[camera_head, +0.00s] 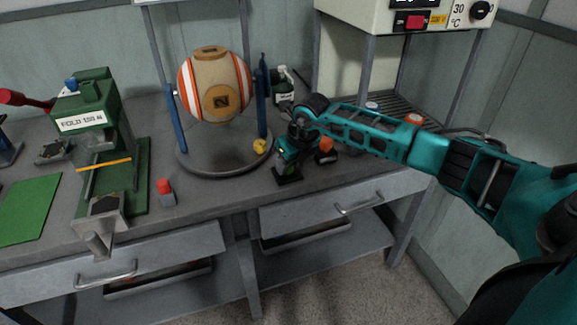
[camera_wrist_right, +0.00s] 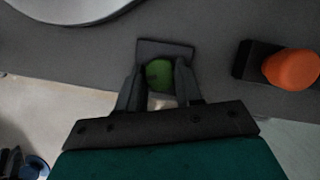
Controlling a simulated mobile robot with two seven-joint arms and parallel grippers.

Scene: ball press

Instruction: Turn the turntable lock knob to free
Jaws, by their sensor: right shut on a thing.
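The grey turntable (camera_head: 225,163) stands near the front edge of the bench and carries a striped ball between blue posts. A green knob (camera_wrist_right: 158,72) sits on a dark base plate (camera_wrist_right: 165,47) at the bench edge, to the right of the turntable. My right gripper (camera_head: 287,163) comes down over this knob. In the right wrist view its two fingers (camera_wrist_right: 158,84) are on either side of the green knob, shut on it. The knob's lower part is hidden by the fingers. A small yellow knob (camera_head: 260,146) is on the turntable's right rim. My left gripper is out of view.
An orange button (camera_wrist_right: 292,68) on a dark block stands close to the right of my gripper. A green press (camera_head: 104,130) and a red-topped grey block (camera_head: 166,190) stand left of the turntable. A drawer handle (camera_head: 358,208) projects below the bench edge.

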